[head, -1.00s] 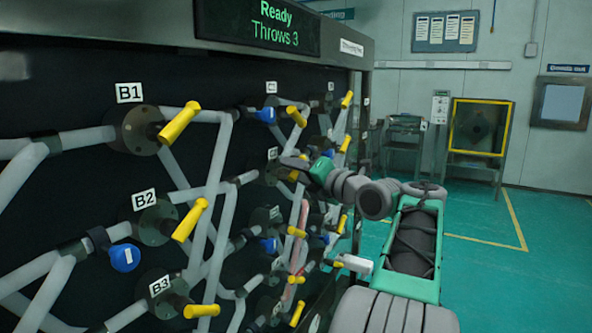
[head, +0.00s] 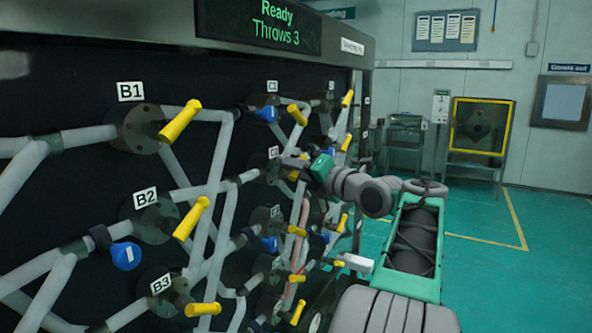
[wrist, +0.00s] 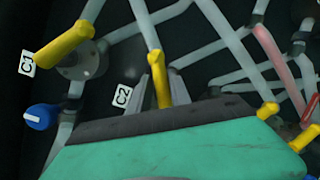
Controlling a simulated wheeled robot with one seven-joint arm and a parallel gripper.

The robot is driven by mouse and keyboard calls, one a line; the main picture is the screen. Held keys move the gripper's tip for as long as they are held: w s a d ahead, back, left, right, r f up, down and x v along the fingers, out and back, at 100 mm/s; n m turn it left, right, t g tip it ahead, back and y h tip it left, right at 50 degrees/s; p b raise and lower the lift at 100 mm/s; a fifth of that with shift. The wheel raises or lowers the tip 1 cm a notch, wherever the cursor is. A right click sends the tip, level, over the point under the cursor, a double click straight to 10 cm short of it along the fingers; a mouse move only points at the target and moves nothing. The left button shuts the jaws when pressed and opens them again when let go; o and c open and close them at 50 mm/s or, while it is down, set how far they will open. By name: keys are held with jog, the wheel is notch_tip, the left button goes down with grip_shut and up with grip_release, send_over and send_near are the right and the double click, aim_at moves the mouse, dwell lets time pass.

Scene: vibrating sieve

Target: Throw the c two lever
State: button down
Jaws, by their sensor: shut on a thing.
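The C2 plate (wrist: 122,97) shows in the wrist view, left of my gripper. The yellow C2 lever (wrist: 160,84) stands between the two grey fingers of my gripper (wrist: 162,88), which is shut on it. In the head view my gripper (head: 297,165) is at the panel beside the C2 plate (head: 273,152). There the lever's yellow end (head: 293,175) shows just below the fingers, mostly hidden. The lever's base is hidden by the fingers.
The C1 plate (wrist: 27,63) and yellow C1 lever (wrist: 65,46) are upper left in the wrist view, with a blue handle (wrist: 43,117) below. Grey pipes (head: 214,180) cross the panel. The display (head: 262,27) reads "Ready, Throws 3". Floor (head: 480,215) on the right is clear.

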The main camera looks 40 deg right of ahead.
jog(key=shift+d+f, duration=0.15)
jog(key=shift+f, duration=0.25)
jog(key=m+g, duration=0.1)
jog(key=m, duration=0.1)
jog(key=shift+d+f+m, duration=0.1)
jog(key=shift+f+m, duration=0.05)
jog(key=shift+m, duration=0.15)
jog(key=m+g+y+p, duration=0.1)
jog(key=m+p, duration=0.1)
jog(key=m, duration=0.1)
jog(key=shift+f, duration=0.15)
jog(key=m+p, duration=0.1)
jog(key=p, duration=0.1)
jog(key=m+g+y+p, duration=0.1)
jog(key=m+p, duration=0.1)
jog(key=shift+f, duration=0.25)
jog(key=m+p, duration=0.1)
jog(key=m+g+y+p, duration=0.1)
jog(key=p, duration=0.1)
jog(key=shift+f, duration=0.3)
jog(key=shift+m, duration=0.3)
jog(key=shift+a, duration=0.2)
